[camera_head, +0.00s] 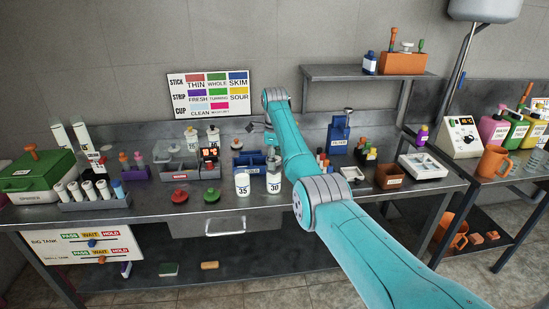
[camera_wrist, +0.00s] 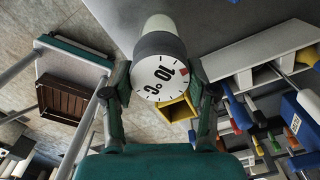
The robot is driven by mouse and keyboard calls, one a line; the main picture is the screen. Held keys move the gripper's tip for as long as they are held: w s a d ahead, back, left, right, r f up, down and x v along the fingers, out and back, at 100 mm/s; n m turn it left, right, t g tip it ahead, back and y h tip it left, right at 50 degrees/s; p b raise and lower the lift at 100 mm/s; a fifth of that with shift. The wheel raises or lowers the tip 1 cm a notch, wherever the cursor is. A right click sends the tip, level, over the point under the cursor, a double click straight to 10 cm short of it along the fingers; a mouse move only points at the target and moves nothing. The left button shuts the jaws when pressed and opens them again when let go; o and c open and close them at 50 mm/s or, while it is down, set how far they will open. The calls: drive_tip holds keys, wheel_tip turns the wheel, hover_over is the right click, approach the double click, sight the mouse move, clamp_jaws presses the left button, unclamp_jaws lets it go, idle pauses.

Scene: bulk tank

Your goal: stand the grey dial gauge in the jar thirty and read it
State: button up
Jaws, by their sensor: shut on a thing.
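My gripper (camera_wrist: 165,84) is shut on the grey dial gauge (camera_wrist: 160,78). The gauge's round white face is toward the wrist camera, with "10" and "°C" on it and a small red mark near its edge. A pale rounded piece shows beyond the gauge; I cannot tell whether it is part of it. In the head view my gripper (camera_head: 254,127) is above the back of the bench, small, and the gauge is not clear there. The jar thirty (camera_head: 274,181), white with a "30" label, stands upright at the bench's front, below my gripper and arm.
A similar jar marked 35 (camera_head: 242,183) stands just left of the jar thirty. Blue boxes (camera_head: 252,160) are behind them. A white tray (camera_head: 422,166) is to the right. My arm crosses the bench's middle.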

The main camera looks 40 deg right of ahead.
drive_tip(key=shift+f, duration=0.1)
drive_tip(key=o, duration=1.4)
drive_tip(key=shift+c, duration=0.2)
wheel_tip(320, 180, up, 12)
